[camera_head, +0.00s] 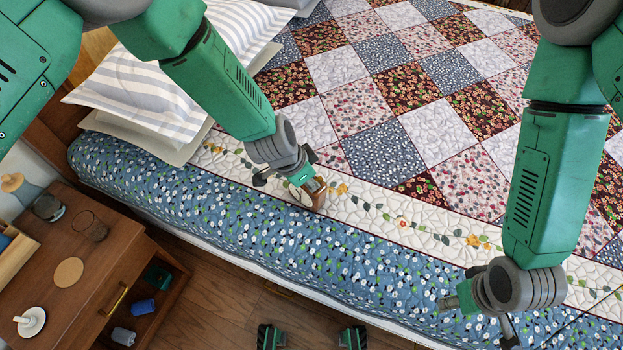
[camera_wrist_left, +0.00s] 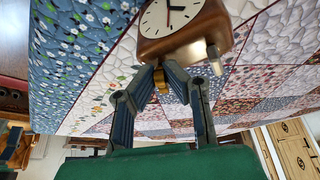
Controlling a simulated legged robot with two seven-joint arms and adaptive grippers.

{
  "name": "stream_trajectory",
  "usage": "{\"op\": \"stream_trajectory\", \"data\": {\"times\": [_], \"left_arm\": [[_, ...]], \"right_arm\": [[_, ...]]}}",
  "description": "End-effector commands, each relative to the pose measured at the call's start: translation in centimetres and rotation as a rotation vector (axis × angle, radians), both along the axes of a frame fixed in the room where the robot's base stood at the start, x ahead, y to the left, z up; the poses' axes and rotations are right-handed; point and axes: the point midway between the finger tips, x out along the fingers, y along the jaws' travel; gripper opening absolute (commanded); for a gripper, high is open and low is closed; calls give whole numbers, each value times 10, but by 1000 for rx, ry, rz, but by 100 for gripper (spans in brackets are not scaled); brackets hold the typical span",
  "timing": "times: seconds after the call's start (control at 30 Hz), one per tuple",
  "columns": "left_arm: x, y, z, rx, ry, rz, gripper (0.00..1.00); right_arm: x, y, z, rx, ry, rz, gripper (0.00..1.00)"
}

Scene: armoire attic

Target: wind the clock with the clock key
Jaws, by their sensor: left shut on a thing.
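A small brown clock (camera_head: 319,191) sits on the bed, on the pale flowered border of the quilt. In the left wrist view the clock (camera_wrist_left: 200,35) shows part of a white dial with dark hands, and a pale peg at its lower right. My left gripper (camera_head: 310,182) is right beside the clock. In the left wrist view its fingers (camera_wrist_left: 162,82) are shut on a small brass-yellow piece, which looks like the clock key (camera_wrist_left: 165,87), against the clock's body. The key's far end is hidden. My right gripper (camera_head: 480,322) is empty over the bed's near edge, its fingers apart.
The patchwork quilt (camera_head: 380,150) covers the bed, with striped pillows (camera_head: 135,95) at upper left. The quilt right of the clock is clear.

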Motion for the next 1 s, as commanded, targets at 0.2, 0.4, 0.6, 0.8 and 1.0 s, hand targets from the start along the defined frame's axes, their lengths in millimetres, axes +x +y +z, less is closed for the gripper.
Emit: {"op": "stream_trajectory", "data": {"times": [0.2,0.4,0.6,0.8,1.0], "left_arm": [[-4,0,-2,2,9,-2,0],[-4,0,-3,2,9,-2,0],[-4,0,-3,2,9,-2,0],[-4,0,-3,2,9,-2,28],[-2,0,-1,1,4,-1,28]], "right_arm": [[0,0,0,0,0,0,40],[0,0,0,0,0,0,40],[0,0,0,0,0,0,40],[0,0,0,0,0,0,40],[0,0,0,0,0,0,40]]}}
